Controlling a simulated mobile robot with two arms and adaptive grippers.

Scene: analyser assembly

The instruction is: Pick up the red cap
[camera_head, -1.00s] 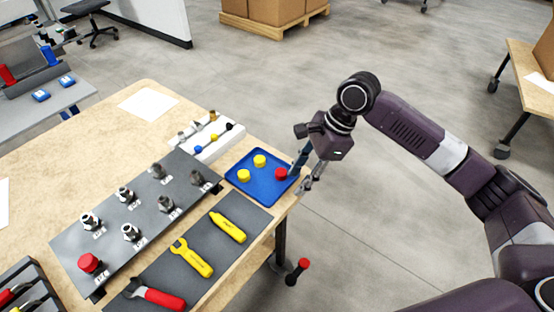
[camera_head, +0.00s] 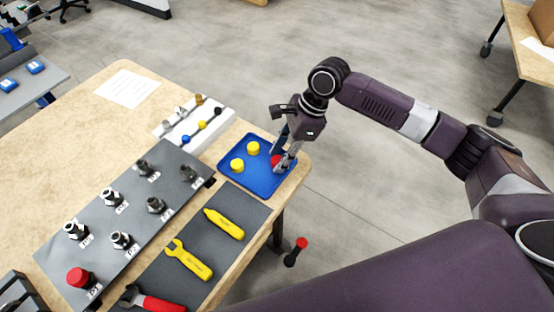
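The red cap (camera_head: 276,160) is in the blue tray (camera_head: 256,187) at the table's right corner, near the tray's right side. It is partly hidden by my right gripper (camera_head: 278,162). That gripper points down over the tray, its fingers apart, one on each side of the cap. I cannot see whether they touch it. Two yellow caps, one (camera_head: 253,148) farther back and one (camera_head: 237,165) nearer, lie in the tray to the left of the red one. My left gripper is not in view.
A grey panel (camera_head: 140,205) with metal fittings and another red cap (camera_head: 80,278) lies left of the tray. A dark mat (camera_head: 205,240) with yellow tools and a red-handled tool is in front. A white rack (camera_head: 205,128) stands behind.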

